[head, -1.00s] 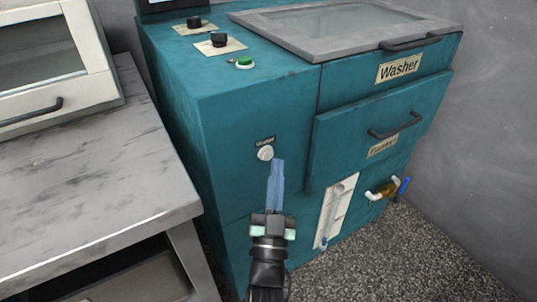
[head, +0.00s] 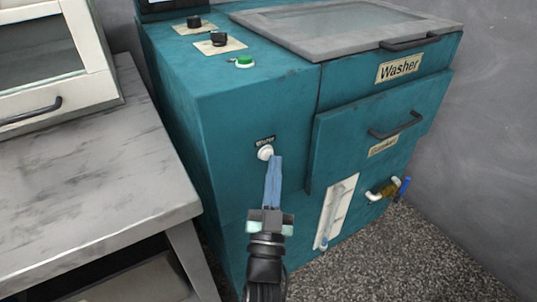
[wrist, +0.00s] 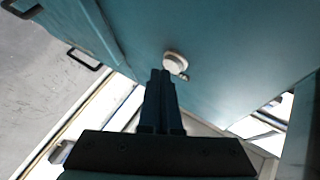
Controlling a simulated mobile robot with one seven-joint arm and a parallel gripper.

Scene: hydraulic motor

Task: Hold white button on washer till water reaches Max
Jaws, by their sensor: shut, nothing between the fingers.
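The teal washer (head: 240,115) fills the middle of the head view. Its round white button (head: 265,153) sits on the front face under a small label and also shows in the wrist view (wrist: 175,63). My gripper (head: 276,160) is shut and empty, with its blue fingertips right beside the button's lower right edge. In the wrist view the shut fingertips (wrist: 160,73) overlap the button's lower left edge; I cannot tell whether they touch it. The water gauge (head: 338,208) is a white strip with a clear tube, low on the front; its water level is too small to read.
A grey worktop (head: 85,190) with a white glass-fronted cabinet (head: 55,105) stands to the left. The washer has a drawer with a black handle (head: 396,126), and a tap (head: 385,190) with a blue end at lower right.

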